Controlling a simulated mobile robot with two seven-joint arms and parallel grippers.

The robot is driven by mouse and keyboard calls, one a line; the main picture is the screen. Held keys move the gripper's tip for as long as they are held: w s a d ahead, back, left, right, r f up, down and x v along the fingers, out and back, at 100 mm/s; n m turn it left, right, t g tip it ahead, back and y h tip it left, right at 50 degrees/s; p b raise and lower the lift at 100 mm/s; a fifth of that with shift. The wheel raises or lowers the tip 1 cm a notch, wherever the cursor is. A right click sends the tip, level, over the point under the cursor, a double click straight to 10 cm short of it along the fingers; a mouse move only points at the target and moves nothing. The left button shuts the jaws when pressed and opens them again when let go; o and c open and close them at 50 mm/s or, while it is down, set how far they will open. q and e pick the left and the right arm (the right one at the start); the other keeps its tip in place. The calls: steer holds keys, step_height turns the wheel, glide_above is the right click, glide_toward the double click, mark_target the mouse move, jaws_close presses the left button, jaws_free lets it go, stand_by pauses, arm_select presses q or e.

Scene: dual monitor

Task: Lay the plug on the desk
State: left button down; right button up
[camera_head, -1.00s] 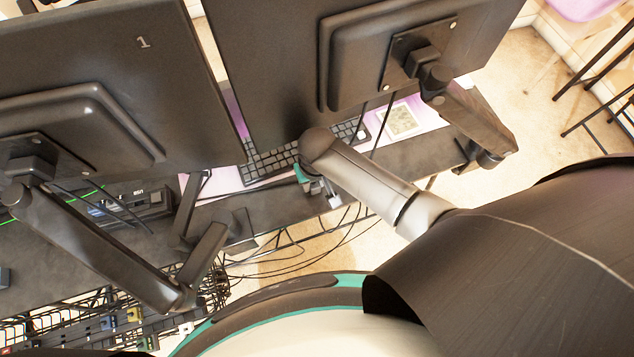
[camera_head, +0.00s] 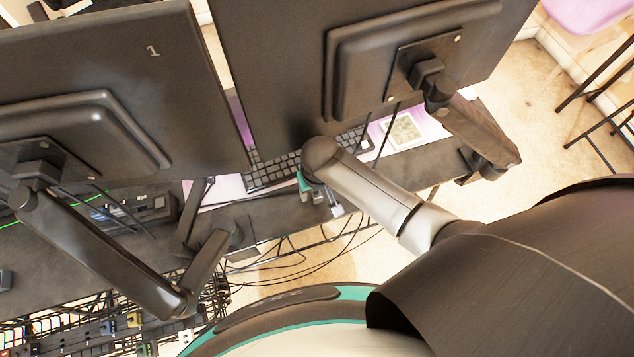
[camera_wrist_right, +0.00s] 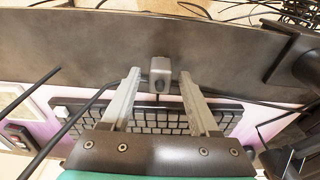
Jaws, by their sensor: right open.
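The plug (camera_wrist_right: 160,70) is a small grey block with a dark cable at its near end. In the right wrist view it appears on the dark desk (camera_wrist_right: 90,45), between and slightly beyond my fingertips. My right gripper (camera_wrist_right: 159,78) is open, with a finger on either side of the plug and visible gaps to both. In the head view my right gripper (camera_head: 328,206) points down near the desk's near edge, partly hidden by my wrist; I cannot make out the plug there. My left gripper is not in view.
Two monitors (camera_head: 90,60) on jointed arms (camera_head: 470,125) stand over the desk, close to my right arm. A keyboard (camera_head: 275,170) lies on a pink mat beyond the gripper. Loose cables (camera_head: 290,262) hang below the desk edge. A dock-like box (camera_head: 135,212) sits at left.

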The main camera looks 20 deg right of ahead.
mark_target(318, 197)
step_height(318, 197, up, 12)
steer(key=s+p, duration=0.1)
steer(key=p, duration=0.2)
steer(key=shift+s+p, duration=0.2)
steer(key=shift+p, duration=0.2)
steer(key=shift+d+f, duration=0.1)
steer(key=shift+f, duration=0.1)
